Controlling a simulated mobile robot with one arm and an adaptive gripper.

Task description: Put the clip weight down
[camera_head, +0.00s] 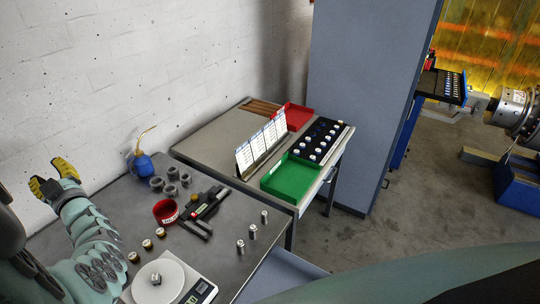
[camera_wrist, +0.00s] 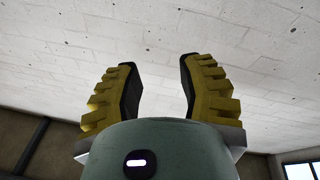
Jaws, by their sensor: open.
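A small metal clip weight (camera_head: 156,279) sits on the round white pan of the weighing scale (camera_head: 172,286) at the front of the grey table. My gripper (camera_head: 52,178) is raised at the left, near the white wall, well away from the scale. In the wrist view my gripper (camera_wrist: 160,85) has its two yellow-ridged fingers apart, with nothing between them, against the pale wall or ceiling.
The grey table (camera_head: 130,205) also bears a blue oil can (camera_head: 142,166), several grey rings, a red round container (camera_head: 166,211), a black caliper-like tool (camera_head: 207,204) and several small metal cylinders. Behind are a green tray (camera_head: 290,178) and a red tray (camera_head: 296,117).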

